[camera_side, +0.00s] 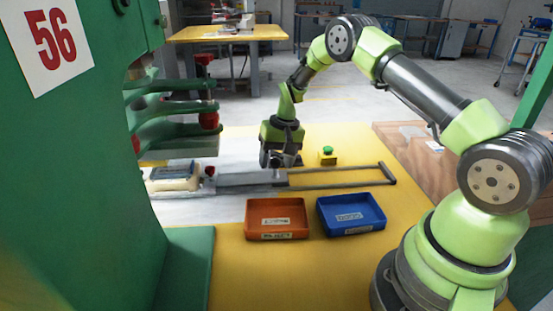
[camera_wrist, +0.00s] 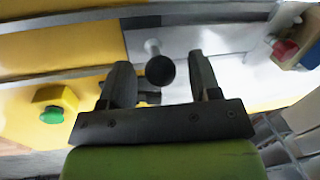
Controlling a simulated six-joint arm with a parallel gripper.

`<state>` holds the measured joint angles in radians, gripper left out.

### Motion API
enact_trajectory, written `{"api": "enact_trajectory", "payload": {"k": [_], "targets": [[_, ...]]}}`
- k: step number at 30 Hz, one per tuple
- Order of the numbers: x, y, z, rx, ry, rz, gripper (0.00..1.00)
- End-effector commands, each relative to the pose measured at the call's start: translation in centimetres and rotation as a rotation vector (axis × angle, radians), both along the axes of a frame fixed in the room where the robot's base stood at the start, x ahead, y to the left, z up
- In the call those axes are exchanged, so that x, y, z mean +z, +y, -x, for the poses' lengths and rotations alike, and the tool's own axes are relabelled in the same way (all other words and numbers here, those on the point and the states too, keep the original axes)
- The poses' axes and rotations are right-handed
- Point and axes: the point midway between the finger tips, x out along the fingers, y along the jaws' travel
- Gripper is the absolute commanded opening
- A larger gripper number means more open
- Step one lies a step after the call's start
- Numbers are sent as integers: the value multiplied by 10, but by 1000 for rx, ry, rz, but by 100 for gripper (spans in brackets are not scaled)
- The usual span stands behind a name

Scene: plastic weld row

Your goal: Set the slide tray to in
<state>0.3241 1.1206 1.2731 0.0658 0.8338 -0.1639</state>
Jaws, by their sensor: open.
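The slide tray (camera_side: 245,180) is a grey metal plate on two long rails, near their left part in the side view. In the wrist view its pale plate (camera_wrist: 205,38) lies beneath my fingers. A black ball knob (camera_wrist: 160,70) on a short pale stalk shows between my two fingers. My gripper (camera_side: 278,160) points down over the right end of the plate. In the wrist view my gripper (camera_wrist: 160,64) is open, with a finger on each side of the knob and visible gaps. The side view hides the knob behind my gripper.
A yellow box with a green button (camera_side: 327,153) stands close behind the rails. A dark end bar (camera_side: 388,173) closes the rails at right. An orange bin (camera_side: 276,232) and a blue bin (camera_side: 350,228) lie in front. The green press (camera_side: 90,160) stands left, by a beige block (camera_side: 173,182).

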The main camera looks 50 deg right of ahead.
Motion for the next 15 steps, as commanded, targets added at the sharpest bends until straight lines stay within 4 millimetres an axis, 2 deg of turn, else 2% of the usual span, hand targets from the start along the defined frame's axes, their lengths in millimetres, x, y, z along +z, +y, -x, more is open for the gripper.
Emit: {"api": "enact_trajectory", "payload": {"k": [3,4,11,15], "targets": [[0,0,0,0,0,0,57],[0,0,0,0,0,0,53],[0,0,0,0,0,0,0],[0,1,-2,1,-1,1,0]]}}
